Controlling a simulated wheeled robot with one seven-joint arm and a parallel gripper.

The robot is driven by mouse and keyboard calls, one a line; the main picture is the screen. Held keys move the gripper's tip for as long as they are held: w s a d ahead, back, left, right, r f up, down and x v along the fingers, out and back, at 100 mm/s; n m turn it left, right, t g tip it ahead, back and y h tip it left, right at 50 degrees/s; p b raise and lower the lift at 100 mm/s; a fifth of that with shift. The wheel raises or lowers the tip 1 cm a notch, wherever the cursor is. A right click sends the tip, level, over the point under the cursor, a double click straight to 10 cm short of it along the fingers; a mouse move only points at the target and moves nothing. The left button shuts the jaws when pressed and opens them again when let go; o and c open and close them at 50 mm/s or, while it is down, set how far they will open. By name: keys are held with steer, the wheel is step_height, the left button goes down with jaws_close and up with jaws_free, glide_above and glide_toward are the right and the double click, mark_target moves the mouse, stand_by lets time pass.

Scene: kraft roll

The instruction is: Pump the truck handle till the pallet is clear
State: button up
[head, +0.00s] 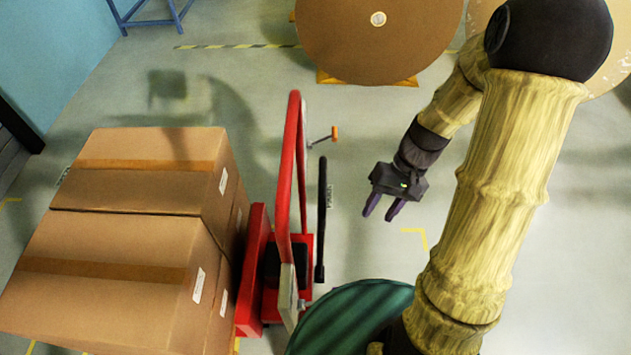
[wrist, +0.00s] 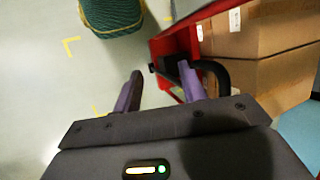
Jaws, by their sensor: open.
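The red truck (head: 256,285) stands beside the stacked cartons, with a tall red loop handle (head: 291,150). A slim black lever (head: 322,220) stands upright on its right side. A short rod with an orange end (head: 333,134) sticks out near the loop. My gripper (head: 379,215) is open and empty, to the right of the black lever and apart from it. In the wrist view, the red truck frame (wrist: 172,45) lies beyond my fingers, and a black curved bar (wrist: 222,72) shows near the right finger. The pallet is almost wholly hidden under the cartons.
Large cartons (head: 120,255) fill the left. A green ribbed round object (head: 345,318) stands at the bottom centre, near the truck. Big brown paper rolls (head: 375,50) stand at the back. The floor between truck and rolls is clear.

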steer(key=w+d+f+t+y+b, duration=0.2)
steer(key=w+f+y, duration=0.6)
steer(key=y, duration=0.8)
steer(key=w+t+b, duration=0.1)
steer(key=w+t, duration=0.1)
steer(key=shift+w+d+m, duration=0.3)
steer(key=shift+w+d, duration=0.05)
steer(key=a+r+p, duration=0.3)
steer(key=a+p, duration=0.1)
steer(key=a, duration=1.3)
steer(key=shift+w+r, duration=0.2)
steer(key=shift+w, duration=0.05)
steer(key=shift+c, duration=0.2)
jaws_close()
